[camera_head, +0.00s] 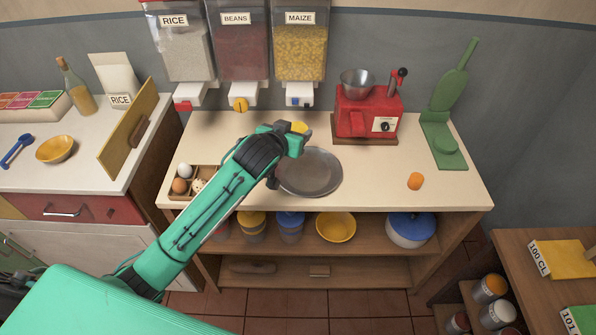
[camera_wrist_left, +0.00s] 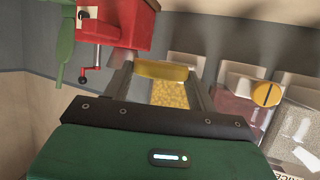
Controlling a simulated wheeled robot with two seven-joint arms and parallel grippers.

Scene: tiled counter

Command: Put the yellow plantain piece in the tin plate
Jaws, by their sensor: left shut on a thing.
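The yellow plantain piece (camera_wrist_left: 160,70) is clamped between the fingers of my left gripper (camera_wrist_left: 158,78) in the left wrist view. In the head view a small part of the yellow plantain piece (camera_head: 299,127) shows just past my left gripper (camera_head: 296,134); the rest is hidden behind the gripper. The tin plate (camera_head: 320,178) is a round grey dish on the counter. My gripper is over the plate's far left side, and my arm covers part of the plate's left edge. My right gripper is not in view.
A red grinder (camera_head: 368,113) stands behind the plate, with a green stand (camera_head: 447,120) to its right. A small orange piece (camera_head: 415,181) lies on the right of the counter. An egg box (camera_head: 188,184) sits at left. Dispensers (camera_head: 300,45) hang above the back edge.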

